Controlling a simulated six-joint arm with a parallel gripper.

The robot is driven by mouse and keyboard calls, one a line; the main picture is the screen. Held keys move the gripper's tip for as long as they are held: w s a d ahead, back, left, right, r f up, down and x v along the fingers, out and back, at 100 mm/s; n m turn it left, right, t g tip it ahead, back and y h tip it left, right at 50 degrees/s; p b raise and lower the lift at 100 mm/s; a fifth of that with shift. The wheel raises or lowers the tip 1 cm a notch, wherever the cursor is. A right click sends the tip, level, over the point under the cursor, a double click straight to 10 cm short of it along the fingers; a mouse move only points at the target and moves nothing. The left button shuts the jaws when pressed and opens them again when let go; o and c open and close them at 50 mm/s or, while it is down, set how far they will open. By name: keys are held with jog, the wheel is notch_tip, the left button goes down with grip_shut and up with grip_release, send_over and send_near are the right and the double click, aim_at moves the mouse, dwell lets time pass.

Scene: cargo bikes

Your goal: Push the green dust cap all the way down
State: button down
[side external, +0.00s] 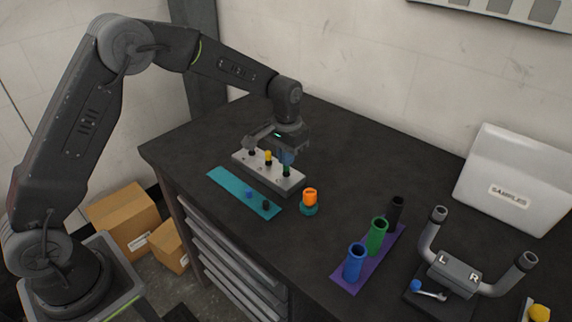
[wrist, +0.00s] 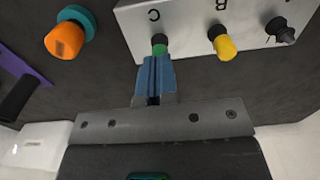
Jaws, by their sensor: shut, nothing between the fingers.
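The green dust cap (side external: 286,171) stands on the light metal block (side external: 264,176) at its right end. In the wrist view the green cap (wrist: 160,50) is beside the letter C, with a dark part showing at its base. My gripper (side external: 287,157) points down over it, its blue fingers (wrist: 154,80) shut with nothing held. The fingertips are at or just above the cap's top; I cannot tell whether they touch. They hide part of the cap, and its seating depth is not clear.
A yellow cap (wrist: 225,43) and a dark grey cap (wrist: 280,30) stand on the same block. An orange piece on a teal base (side external: 309,202) is close to the right. A teal strip (side external: 226,183) lies in front; a purple rack (side external: 347,280) is further right.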

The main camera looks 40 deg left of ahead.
dwell(0.4)
jog(key=shift+r, duration=3)
jog(key=shift+r, duration=0.1)
jog(key=s+r+t, duration=0.1)
jog(key=s+r, duration=0.5)
jog(key=r, duration=0.2)
jog(key=s+r+t, duration=0.1)
jog(key=s+t, duration=0.1)
jog(key=s, duration=1)
jog(key=s+a+r+t, duration=0.1)
jog(key=s+r+t, duration=0.1)
jog(key=s, duration=0.9)
jog(key=shift+s+a+t, duration=0.3)
jog(key=shift+s, duration=0.05)
